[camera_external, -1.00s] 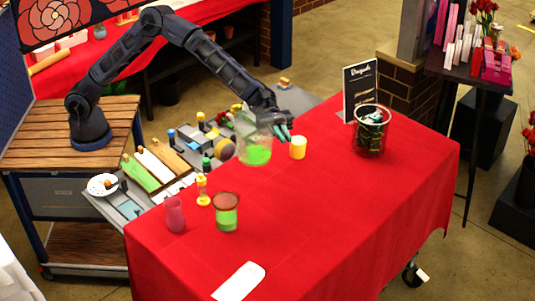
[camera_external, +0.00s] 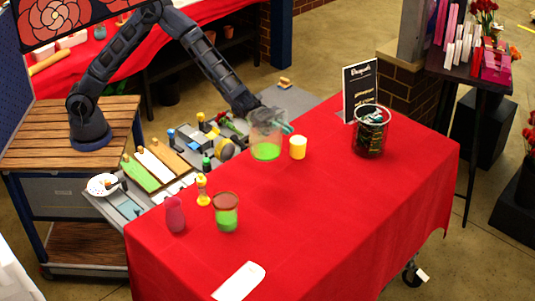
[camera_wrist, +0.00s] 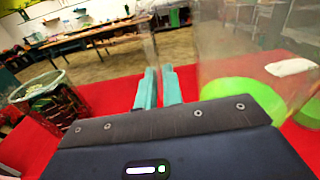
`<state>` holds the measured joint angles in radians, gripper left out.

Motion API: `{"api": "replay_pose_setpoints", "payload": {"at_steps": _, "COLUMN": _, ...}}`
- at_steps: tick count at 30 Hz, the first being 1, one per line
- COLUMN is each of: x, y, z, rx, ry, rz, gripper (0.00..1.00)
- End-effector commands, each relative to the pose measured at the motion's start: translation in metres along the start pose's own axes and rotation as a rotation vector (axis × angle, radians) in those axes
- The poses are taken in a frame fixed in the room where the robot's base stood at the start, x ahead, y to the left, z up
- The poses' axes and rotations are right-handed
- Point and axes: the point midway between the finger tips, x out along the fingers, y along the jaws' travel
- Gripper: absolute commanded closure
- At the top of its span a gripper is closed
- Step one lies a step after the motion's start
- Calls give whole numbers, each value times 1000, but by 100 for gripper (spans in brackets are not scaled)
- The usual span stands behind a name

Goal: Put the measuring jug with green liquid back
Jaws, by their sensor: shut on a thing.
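The clear measuring jug (camera_external: 266,134) has bright green liquid in its bottom. It looks roughly upright at the table's back edge, left of a yellow cup. I cannot tell whether its base touches the cloth. My gripper (camera_external: 288,128) is at the jug's upper part and shut on it. In the wrist view, the teal fingertips (camera_wrist: 159,88) are close together, and the jug (camera_wrist: 245,60) fills the right side with its green liquid low down. The exact grip point, likely at the transparent handle, is hard to see.
The yellow cup (camera_external: 298,148) stands close right of the jug. A dark wire bin (camera_external: 371,132) and a black sign (camera_external: 359,85) are farther right. A green-filled glass (camera_external: 226,213), a pink vase (camera_external: 175,215) and an hourglass (camera_external: 203,190) stand at the front left. The red table's (camera_external: 330,215) middle is clear.

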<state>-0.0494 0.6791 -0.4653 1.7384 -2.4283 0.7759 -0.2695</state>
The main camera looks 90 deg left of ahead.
Motion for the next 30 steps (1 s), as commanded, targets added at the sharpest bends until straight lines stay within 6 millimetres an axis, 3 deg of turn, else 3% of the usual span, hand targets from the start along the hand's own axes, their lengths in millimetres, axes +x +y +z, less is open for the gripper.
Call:
{"api": "replay_pose_setpoints", "payload": {"at_steps": 12, "x": 0, "y": 3, "z": -84, "rx": -3, "ry": 1, "rz": -1, "gripper": 100}}
{"api": "replay_pose_setpoints", "payload": {"at_steps": 23, "x": 1, "y": 4, "z": -109, "rx": -1, "ry": -1, "rz": -1, "gripper": 100}}
{"api": "replay_pose_setpoints", "payload": {"at_steps": 30, "x": 1, "y": 5, "z": -139, "rx": -1, "ry": 0, "rz": -2, "gripper": 100}}
